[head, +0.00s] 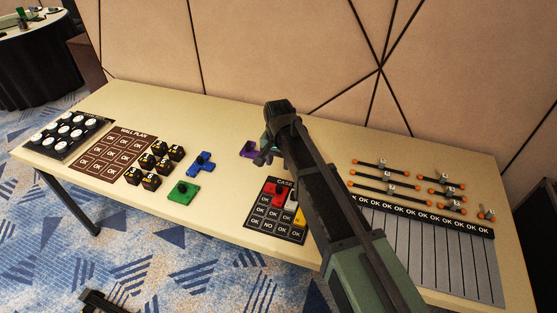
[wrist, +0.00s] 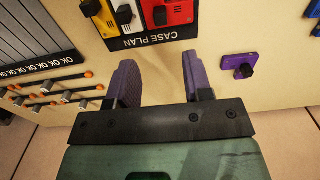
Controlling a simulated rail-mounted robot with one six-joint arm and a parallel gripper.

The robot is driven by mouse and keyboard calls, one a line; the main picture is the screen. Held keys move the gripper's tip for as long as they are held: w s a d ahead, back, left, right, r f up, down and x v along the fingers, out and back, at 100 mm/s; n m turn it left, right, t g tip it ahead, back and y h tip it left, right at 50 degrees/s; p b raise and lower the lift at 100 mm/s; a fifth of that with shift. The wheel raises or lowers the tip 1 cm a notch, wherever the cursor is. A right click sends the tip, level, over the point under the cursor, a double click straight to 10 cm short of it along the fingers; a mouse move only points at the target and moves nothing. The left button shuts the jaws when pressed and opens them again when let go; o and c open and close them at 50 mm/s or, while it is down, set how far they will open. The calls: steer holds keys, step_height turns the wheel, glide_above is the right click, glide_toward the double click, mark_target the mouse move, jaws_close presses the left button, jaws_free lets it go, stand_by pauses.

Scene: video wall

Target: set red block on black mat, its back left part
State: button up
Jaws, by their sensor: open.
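The red block (head: 275,193), with a black knob on top, lies on the black mat (head: 262,226) marked CASE PLAN, in its back left part. In the wrist view, which sees the mat upside down, the red block (wrist: 178,14) lies beside the mat's title strip (wrist: 150,40). My gripper (wrist: 158,78) is open, with nothing between its two purple-grey fingers. It is apart from the red block, on the back side of the mat. In the head view my arm hides the mat's right part and most of the gripper.
A white block (head: 291,201) and a yellow block (head: 300,224) are also on the mat. A purple block (head: 248,149) lies behind it. Blue (head: 201,164) and green (head: 183,193) blocks lie left. Orange-ended rods (head: 385,183) are right. Bare table lies between the green block and the mat.

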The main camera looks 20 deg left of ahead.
steer(key=shift+f, duration=0.1)
steer(key=s+d, duration=0.4)
steer(key=d, duration=0.8)
steer(key=s+d, duration=0.5)
steer(key=d, duration=0.7)
steer(key=s+d, duration=0.5)
steer(key=d, duration=0.7)
steer(key=shift+d, duration=0.3)
